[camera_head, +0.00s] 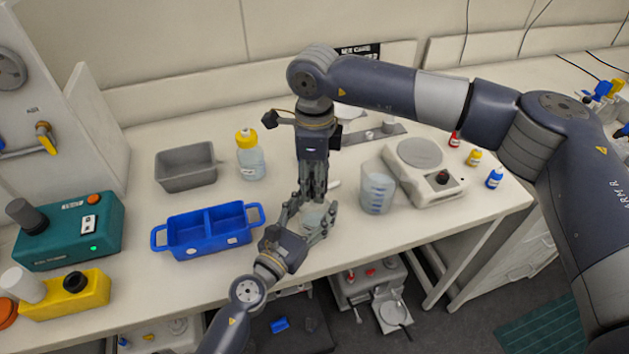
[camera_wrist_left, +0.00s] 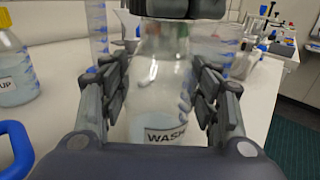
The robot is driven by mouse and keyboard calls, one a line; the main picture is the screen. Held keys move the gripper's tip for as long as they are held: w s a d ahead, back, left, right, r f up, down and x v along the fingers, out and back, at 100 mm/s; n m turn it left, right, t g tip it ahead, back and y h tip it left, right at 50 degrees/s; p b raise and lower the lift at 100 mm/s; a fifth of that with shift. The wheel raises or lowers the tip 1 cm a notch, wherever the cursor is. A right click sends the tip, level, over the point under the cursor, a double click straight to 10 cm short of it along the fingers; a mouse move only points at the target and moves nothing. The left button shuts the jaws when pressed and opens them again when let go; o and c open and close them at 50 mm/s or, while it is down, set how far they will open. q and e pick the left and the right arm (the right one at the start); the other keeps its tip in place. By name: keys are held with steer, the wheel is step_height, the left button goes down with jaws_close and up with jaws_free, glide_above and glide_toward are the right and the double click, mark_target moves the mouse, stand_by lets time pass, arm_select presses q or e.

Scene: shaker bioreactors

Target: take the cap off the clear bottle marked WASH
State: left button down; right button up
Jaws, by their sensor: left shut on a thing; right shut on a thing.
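The clear bottle marked WASH (camera_wrist_left: 160,95) stands upright in the left wrist view, its label facing the camera and clear liquid low inside. It also shows in the head view, mostly covered by my grippers (camera_head: 313,214). My left gripper (camera_wrist_left: 162,98) is shut around the bottle's body, one finger on each side. My right gripper (camera_head: 313,192) comes straight down from above and is shut at the bottle's top. The cap is hidden by the right gripper's fingers, so I cannot see its colour or whether it is still seated.
A blue two-part tray (camera_head: 208,230), a grey bin (camera_head: 186,166) and a yellow-capped bottle (camera_head: 250,157) stand to the left. A clear beaker (camera_head: 376,192) and a white balance (camera_head: 424,171) are close on the right. The bench's front edge is near the bottle.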

arm_select(q)
steer(key=shift+f, duration=0.1)
arm_select(e)
steer(key=shift+r, duration=0.2)
steer(key=shift+r, duration=1.9)
arm_select(q)
steer(key=shift+c, duration=2.4)
jaws_free()
